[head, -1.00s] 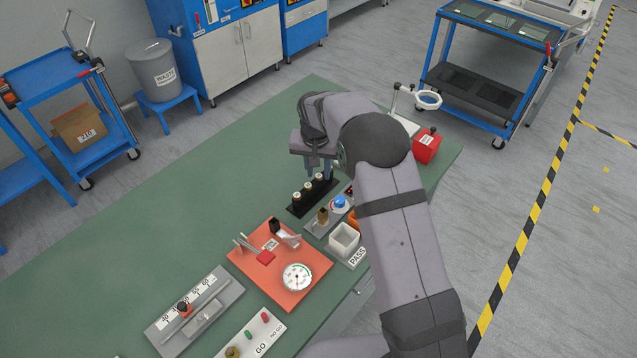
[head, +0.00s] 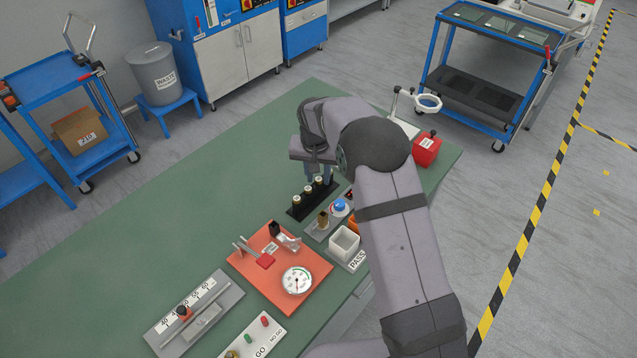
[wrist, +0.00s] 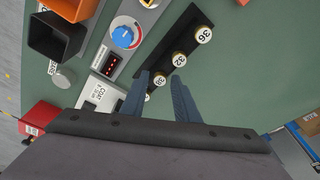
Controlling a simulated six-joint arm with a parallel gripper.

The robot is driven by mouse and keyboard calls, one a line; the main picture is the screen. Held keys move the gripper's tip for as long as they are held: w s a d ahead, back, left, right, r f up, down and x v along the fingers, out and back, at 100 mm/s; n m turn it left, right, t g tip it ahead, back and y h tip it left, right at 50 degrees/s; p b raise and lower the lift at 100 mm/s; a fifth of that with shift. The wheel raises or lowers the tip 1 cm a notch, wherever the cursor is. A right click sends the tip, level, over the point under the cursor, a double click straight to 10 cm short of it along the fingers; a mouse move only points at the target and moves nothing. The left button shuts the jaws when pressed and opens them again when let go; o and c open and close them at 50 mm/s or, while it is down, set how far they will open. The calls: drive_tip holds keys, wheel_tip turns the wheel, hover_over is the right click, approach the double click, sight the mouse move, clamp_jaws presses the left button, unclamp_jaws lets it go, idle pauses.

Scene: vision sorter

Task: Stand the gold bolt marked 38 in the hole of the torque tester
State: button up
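A black rack (head: 293,212) holds a row of upright bolts with pale round number tops; it also shows in the wrist view (wrist: 192,17). There, one bolt reads 36 (wrist: 203,35) and the middle one 32 (wrist: 180,59). The bolt nearest my gripper (wrist: 158,79) seems to read 38, but its number is small. My gripper (wrist: 160,82) is open, with its blue fingers to either side of that bolt; contact is unclear. A grey panel (head: 313,232) with a blue knob (head: 340,207) and red display (wrist: 112,64) may be the torque tester; its hole is not clear.
An orange plate (head: 252,283) with a dial gauge (head: 297,280) and clamp lies left of the panel. A white bin (head: 345,241), a red box (head: 427,149) and a ring on a stand (head: 428,103) are nearby. The green bench (head: 130,235) is clear at left.

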sight(318, 181)
clamp_jaws()
drive_tip(key=shift+r, duration=0.1)
drive_tip(key=shift+r+p, duration=2.3)
drive_tip(key=shift+r, duration=0.75)
